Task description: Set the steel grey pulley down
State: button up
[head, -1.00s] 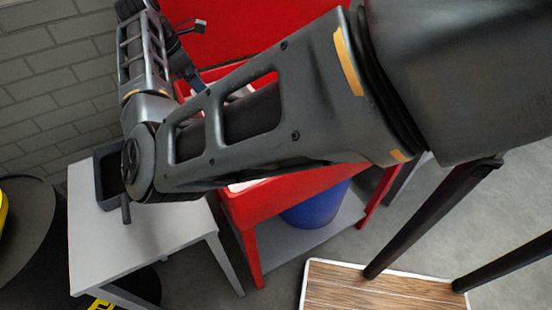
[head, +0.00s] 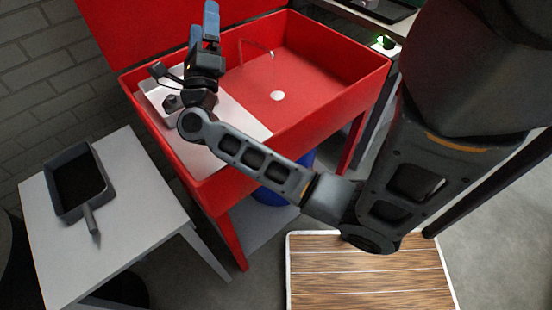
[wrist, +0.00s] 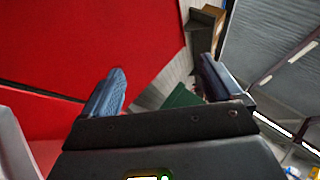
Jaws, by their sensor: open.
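A small dark grey round part (head: 172,103), which looks like the steel grey pulley, sits on a pale tray (head: 150,92) at the left end of the red basin. My wrist partly covers that area. My gripper (head: 203,22) is above the basin's back left, just beyond the grey part and apart from it, with its blue-tipped fingers pointing away. In the wrist view, my gripper (wrist: 162,72) is open with nothing between its fingers. The grey part cannot be made out there.
The red basin (head: 335,60) has a drain and a bare floor to the right. A white board (head: 240,125) lies at its left. A dark pan (head: 60,170) rests on the grey side table (head: 140,220). A red back panel (wrist: 70,40) rises behind the basin.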

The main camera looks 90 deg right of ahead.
jog(key=s+a+f+n+t+y, duration=0.1)
jog(key=a+f+n+t+y, duration=0.1)
jog(key=a+n+t+y, duration=1)
jog(key=s+a+f+n+t+y, duration=0.3)
jog(key=a+n+t, duration=0.6)
jog(key=n, duration=0.9)
jog(key=s+a+f+n+g+y, duration=0.2)
jog(key=s+a+n+g+y, duration=0.1)
jog(key=s+a+n+y, duration=0.2)
jog(key=s+a+f+n+g+y, duration=0.2)
jog(key=s+a+n, duration=0.4)
jog(key=a, duration=0.4)
jog(key=n+g+y, duration=0.1)
jog(key=y, duration=0.1)
jog(key=shift+a+n+g+y, duration=0.25)
jog(key=shift+n+g+y, duration=0.05)
jog(key=shift+y, duration=0.1)
jog(key=shift+c, duration=0.2)
